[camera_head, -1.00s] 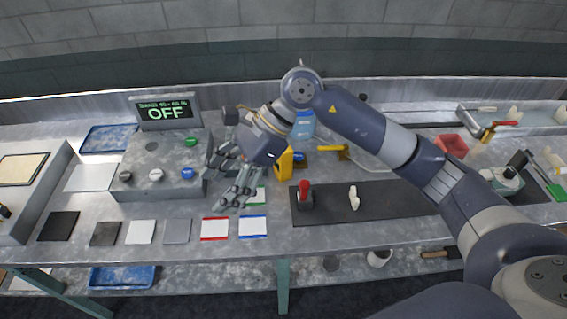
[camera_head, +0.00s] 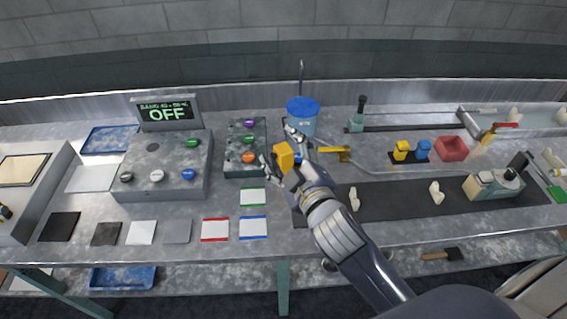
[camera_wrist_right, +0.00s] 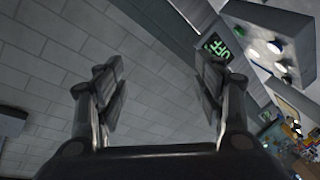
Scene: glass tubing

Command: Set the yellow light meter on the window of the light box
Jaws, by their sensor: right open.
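The yellow light meter (camera_head: 284,155), as I take it, is an upright yellow block on the bench right of the grey light box (camera_head: 160,178). My right gripper (camera_head: 281,149) is open, with its fingers spread around the meter in the head view; contact cannot be told. The gripper covers the meter's lower part. In the right wrist view the open fingers (camera_wrist_right: 160,100) have nothing visible between them. The round dark window (camera_head: 153,147) is on the light box's top and is bare. My left gripper is not in view.
A dark box with coloured knobs (camera_head: 246,150) stands between the light box and meter. A smaller yellow item (camera_head: 401,151) sits beside a blue one. Flat plates (camera_head: 141,232) line the front.

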